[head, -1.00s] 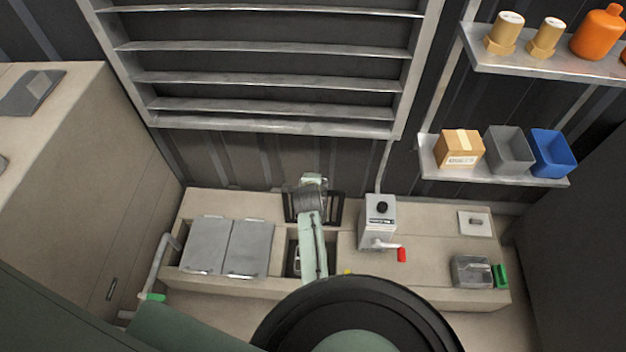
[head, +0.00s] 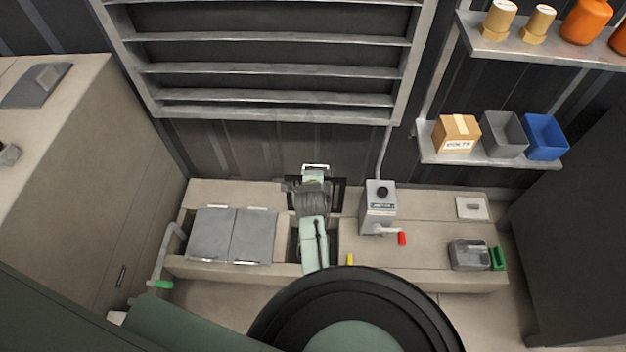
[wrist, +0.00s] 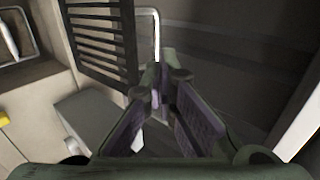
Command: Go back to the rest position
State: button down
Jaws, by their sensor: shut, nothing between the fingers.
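My gripper (wrist: 162,98) shows in the wrist view with its two dark green fingers and purple-grey pads meeting at the tips. It is shut and empty, clear of any object.
A louvre (head: 270,70) and a shelf (head: 495,160) are behind. Dark panels flank the right.

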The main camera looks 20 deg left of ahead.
jog(key=shift+v, duration=1.4)
